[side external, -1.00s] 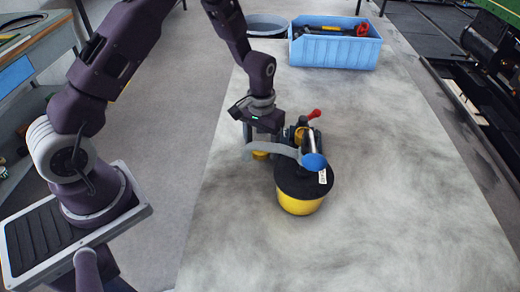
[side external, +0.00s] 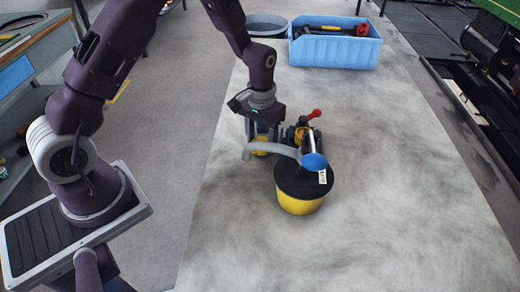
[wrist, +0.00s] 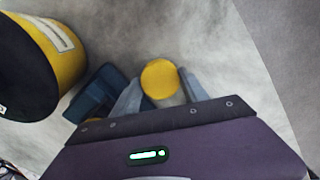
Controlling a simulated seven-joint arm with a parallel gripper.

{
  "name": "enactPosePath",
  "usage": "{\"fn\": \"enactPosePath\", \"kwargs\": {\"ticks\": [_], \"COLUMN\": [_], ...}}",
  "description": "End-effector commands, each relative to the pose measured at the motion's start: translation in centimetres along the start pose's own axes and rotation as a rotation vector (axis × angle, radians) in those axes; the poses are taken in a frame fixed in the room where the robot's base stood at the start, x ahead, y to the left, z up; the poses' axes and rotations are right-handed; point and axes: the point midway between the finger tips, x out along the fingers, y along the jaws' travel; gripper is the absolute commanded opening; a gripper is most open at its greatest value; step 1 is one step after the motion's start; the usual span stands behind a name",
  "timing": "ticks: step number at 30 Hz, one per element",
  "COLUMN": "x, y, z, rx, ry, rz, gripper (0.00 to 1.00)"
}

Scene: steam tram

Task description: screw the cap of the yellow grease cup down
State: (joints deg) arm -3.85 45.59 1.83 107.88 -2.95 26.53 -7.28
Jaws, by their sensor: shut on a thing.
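The yellow grease cup's round cap (wrist: 160,78) shows from above in the wrist view, between the two grey-blue fingers of my gripper (wrist: 161,92). My gripper is shut on it.
A yellow pot with a black lid (side external: 302,203) stands close in front, with a blue knob (side external: 314,161) above it. A blue tool crate (side external: 335,54) stands behind. The right worktop is clear.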

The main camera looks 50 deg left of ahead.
Motion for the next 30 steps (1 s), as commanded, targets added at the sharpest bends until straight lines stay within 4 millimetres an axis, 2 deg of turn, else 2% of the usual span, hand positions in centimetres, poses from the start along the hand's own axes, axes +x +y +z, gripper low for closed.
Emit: {"fn": "enactPosePath", "kwargs": {"ticks": [4,15,27,30], "x": [-0.6,-4.4,-5.2,-6.7], "y": [0.0,0.0,0.0,0.0], "z": [0.0,-0.1,0.0,-0.1], "rx": [0.000,0.000,0.000,0.000], "ry": [0.001,0.001,0.000,0.004], "rz": [0.000,0.000,0.000,0.000], "gripper": [0.06,0.06,0.06,0.06]}}
